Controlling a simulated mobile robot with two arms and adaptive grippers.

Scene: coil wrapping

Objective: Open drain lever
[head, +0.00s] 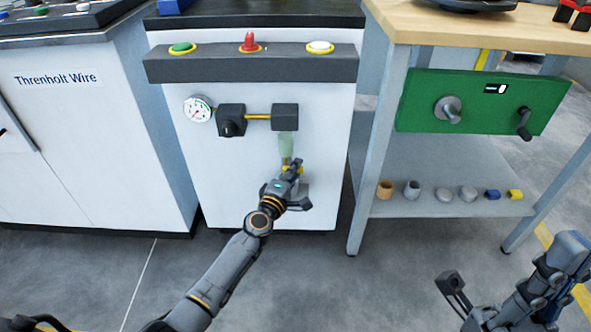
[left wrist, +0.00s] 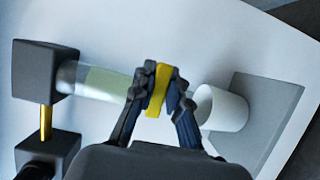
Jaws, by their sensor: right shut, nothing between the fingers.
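The yellow drain lever (left wrist: 160,90) sits below a translucent, greenish bowl (head: 287,145) on the white cabinet front. In the left wrist view the two fingers of my left gripper (left wrist: 161,82) are close on either side of the lever and appear to touch it. In the head view this gripper (head: 295,170) covers most of the lever. A white cup-like pipe end (left wrist: 222,108) lies beyond the lever in the left wrist view. My right gripper (head: 456,292) is shut and empty, low at the right, away from the cabinet.
A pressure gauge (head: 198,109), a dark regulator knob (head: 231,120) and a dark block (head: 285,117) sit by the bowl. Above is a panel with green, red and white buttons (head: 250,63). A wooden workbench (head: 480,25) with a green crank panel (head: 478,100) stands right.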

